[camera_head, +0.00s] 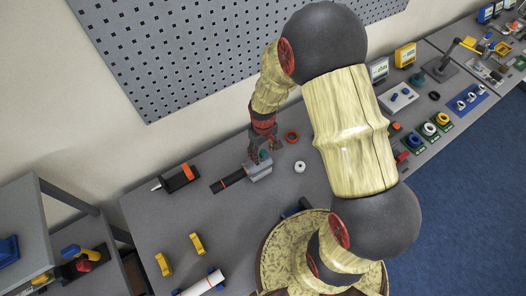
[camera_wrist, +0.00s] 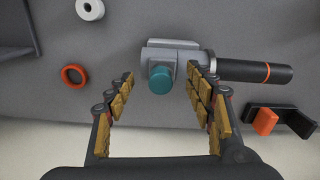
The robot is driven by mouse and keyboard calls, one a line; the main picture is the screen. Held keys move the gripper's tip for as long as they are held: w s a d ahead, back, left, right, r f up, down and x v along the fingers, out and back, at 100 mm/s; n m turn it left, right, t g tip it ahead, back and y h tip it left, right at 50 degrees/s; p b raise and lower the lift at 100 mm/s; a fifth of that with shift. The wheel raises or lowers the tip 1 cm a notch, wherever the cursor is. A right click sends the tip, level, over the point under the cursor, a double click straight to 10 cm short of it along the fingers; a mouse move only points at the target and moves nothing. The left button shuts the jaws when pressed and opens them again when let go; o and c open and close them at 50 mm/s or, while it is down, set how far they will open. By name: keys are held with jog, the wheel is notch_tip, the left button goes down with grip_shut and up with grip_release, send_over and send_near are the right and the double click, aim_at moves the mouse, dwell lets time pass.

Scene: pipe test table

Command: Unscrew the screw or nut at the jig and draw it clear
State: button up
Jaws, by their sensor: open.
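The jig is a grey block (camera_wrist: 168,50) on the table, with a black bar with an orange band (camera_wrist: 252,71) running out to its right in the wrist view. A teal round screw or nut (camera_wrist: 160,80) sits on the near face of the block. My gripper (camera_wrist: 160,82) is open, with its padded fingers on either side of the teal part; I see a gap on both sides of it. In the head view my gripper (camera_head: 264,150) is over the grey block (camera_head: 259,172), and a little teal shows below the fingers. Whether any finger touches the block cannot be told.
An orange ring (camera_wrist: 74,75) and a white ring (camera_wrist: 90,9) lie beside the jig. A black holder with an orange part (camera_wrist: 266,121) is on the other side. Yellow brackets (camera_head: 197,244) stand toward the table's front left. A pegboard (camera_head: 190,50) rises behind.

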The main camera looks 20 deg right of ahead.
jog(key=shift+m, duration=1.1)
jog(key=m, duration=0.2)
jog(key=shift+m, duration=0.4)
jog(key=m, duration=0.3)
jog(key=shift+c, duration=0.9)
jog(key=c, duration=1.1)
grip_shut()
jog(key=shift+r, duration=0.15)
jog(key=shift+r+p, duration=0.8)
jog(key=shift+r, duration=0.5)
